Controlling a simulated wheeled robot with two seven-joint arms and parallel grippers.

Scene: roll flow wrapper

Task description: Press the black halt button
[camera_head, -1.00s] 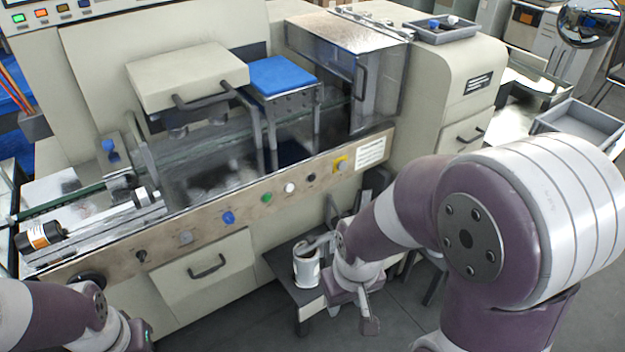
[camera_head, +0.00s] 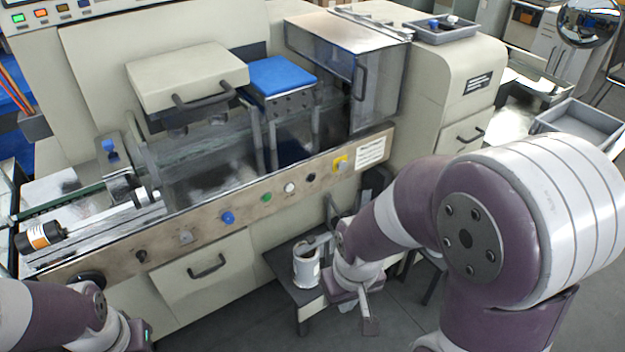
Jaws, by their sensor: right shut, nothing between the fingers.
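The black button (camera_head: 311,177) is a small round dark knob on the tan control strip (camera_head: 205,239) along the machine's front. My right gripper (camera_head: 369,318) hangs below and to the right of the strip, over the floor, apart from the button. It is shut and empty. My left arm's wrist shows at the bottom left corner; its fingers are out of the frame. Nothing hides the black button.
A green button (camera_head: 266,198) and a blue knob (camera_head: 227,217) lie farther left on the strip. A white can (camera_head: 306,268) stands on a low dark stand (camera_head: 284,268) beside my right wrist. A drawer handle (camera_head: 207,267) juts out below the strip.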

